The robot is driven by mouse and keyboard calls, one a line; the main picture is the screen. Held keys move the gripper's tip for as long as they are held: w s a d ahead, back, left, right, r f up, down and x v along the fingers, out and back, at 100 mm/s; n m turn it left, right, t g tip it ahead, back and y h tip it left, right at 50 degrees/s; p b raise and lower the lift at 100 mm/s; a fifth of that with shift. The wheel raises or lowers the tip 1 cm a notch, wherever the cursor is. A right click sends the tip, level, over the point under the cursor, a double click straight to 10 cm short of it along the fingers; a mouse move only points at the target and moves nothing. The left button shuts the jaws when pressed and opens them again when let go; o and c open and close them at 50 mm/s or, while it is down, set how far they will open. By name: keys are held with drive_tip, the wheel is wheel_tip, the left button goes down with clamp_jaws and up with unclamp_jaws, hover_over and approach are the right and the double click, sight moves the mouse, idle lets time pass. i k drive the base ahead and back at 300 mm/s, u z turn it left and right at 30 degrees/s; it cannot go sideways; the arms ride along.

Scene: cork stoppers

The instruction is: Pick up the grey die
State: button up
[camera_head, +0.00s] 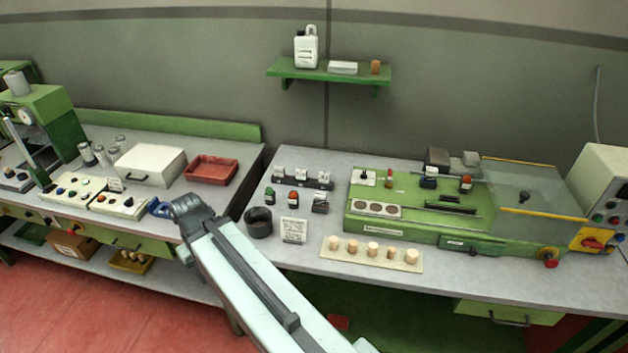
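A small dark grey block (320,203) with a lighter top stands on the right-hand bench, in front of a dark rack. It may be the grey die, but it is too small to be sure. To its left stand a similar piece with a red top (293,198) and one with a green top (270,197). My pale arm reaches up from the bottom of the view toward the left and ends in a dark joint left of these pieces.
The dark rack (302,181) holds several small pieces with white labels. A black cup (259,222) and a white sign (293,230) stand at the bench's front. A tray (345,257) of corks lies right of them. A green machine (420,215) fills the bench's right part.

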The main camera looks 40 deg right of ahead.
sight(324, 178)
drive_tip(key=u, duration=0.1)
drive_tip(key=i, duration=1)
drive_tip(key=z, duration=0.1)
